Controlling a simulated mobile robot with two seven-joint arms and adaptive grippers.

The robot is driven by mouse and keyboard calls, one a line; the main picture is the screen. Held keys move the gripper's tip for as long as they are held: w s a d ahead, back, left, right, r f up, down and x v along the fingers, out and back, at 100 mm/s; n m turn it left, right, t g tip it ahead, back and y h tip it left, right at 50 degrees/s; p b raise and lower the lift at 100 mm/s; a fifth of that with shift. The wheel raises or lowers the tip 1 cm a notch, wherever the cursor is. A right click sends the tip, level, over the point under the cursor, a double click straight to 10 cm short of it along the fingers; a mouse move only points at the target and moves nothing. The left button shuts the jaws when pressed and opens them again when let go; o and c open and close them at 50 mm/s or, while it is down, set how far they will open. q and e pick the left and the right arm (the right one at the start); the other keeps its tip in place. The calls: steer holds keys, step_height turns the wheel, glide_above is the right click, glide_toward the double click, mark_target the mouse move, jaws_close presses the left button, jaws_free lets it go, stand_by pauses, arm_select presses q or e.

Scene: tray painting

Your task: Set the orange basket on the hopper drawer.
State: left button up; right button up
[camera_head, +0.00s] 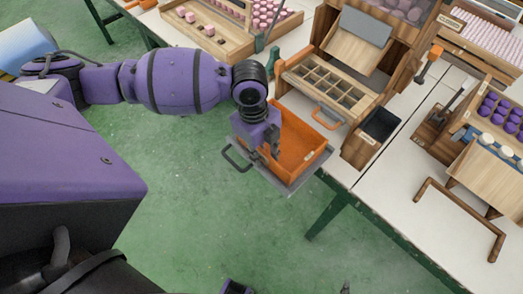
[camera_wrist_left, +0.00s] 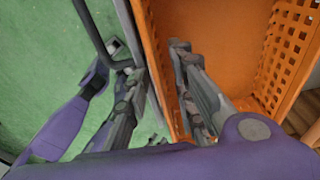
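The orange basket (camera_head: 300,140) sits upright on a grey pull-out drawer (camera_head: 292,184) with a dark handle, below the hopper cabinet at the table's front edge. I take this as the hopper drawer. My left gripper (camera_head: 268,152) is at the basket's left wall. In the left wrist view my left gripper (camera_wrist_left: 158,72) has its fingers apart, one outside and one inside the basket wall (camera_wrist_left: 147,35). A gap seems to show beside the wall, but contact is hard to judge. Only small purple and grey fragments, perhaps of my right gripper, show at the bottom edge of the head view.
A wooden compartment drawer (camera_head: 330,84) with an orange handle stands out behind the basket. A dark open box (camera_head: 381,124) is right of it. A wooden tray with pink pieces (camera_head: 208,30) is at the back left. Green floor is clear in front.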

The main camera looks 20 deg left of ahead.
arm_select(q)
step_height(320, 180, up, 12)
steer(key=a+p, duration=0.1)
steer(key=shift+w+a, duration=0.15)
steer(key=shift+a, duration=0.05)
arm_select(e)
steer(key=shift+w+r, duration=0.4)
steer(key=shift+r, duration=0.2)
steer(key=shift+a, duration=0.1)
